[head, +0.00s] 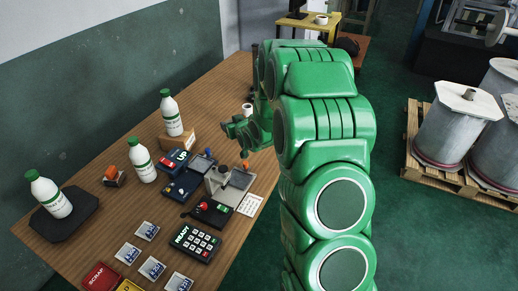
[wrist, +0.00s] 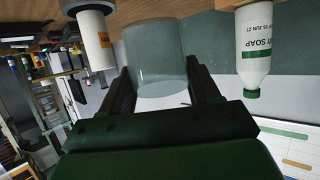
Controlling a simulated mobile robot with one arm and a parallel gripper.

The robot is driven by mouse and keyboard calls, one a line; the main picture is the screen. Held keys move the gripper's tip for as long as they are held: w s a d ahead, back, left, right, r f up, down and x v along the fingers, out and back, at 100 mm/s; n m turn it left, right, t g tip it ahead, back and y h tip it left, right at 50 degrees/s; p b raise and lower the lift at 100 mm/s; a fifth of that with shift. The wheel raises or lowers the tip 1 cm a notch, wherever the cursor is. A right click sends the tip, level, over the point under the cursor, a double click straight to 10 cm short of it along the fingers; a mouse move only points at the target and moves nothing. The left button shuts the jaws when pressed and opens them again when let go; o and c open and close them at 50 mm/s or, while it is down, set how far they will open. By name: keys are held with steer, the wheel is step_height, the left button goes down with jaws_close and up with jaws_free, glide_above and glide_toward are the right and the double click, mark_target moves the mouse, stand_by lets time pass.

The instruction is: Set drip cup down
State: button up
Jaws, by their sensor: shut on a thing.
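In the wrist view a clear, see-through cup (wrist: 155,60) sits between the two dark fingers of my gripper (wrist: 163,85). The fingers are shut on its sides, and the view is turned upside down. I take this cup as the drip cup. In the head view my green gripper (head: 236,131) is over the right half of the wooden table (head: 215,95). The clear cup cannot be made out there. Whether the cup touches the table cannot be told.
A small white cup (head: 247,108) stands just behind my gripper. White bottles with green caps stand left: one on a wooden block (head: 178,141), one on the table (head: 142,162), one on a black pad (head: 64,216). Control boxes and a keypad (head: 195,241) fill the near middle.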

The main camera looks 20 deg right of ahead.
steer(key=s+d+f+m+h, duration=0.1)
steer(key=s+d+f, duration=0.1)
steer(key=d, duration=0.5)
steer(key=s+d+f+m+h, duration=0.1)
steer(key=s+d+f, duration=0.1)
steer(key=d, duration=0.5)
steer(key=shift+a+f, duration=0.1)
steer(key=shift+f, duration=3.7)
steer(key=shift+f, duration=0.1)
steer(key=o, duration=1)
steer(key=shift+w, duration=0.1)
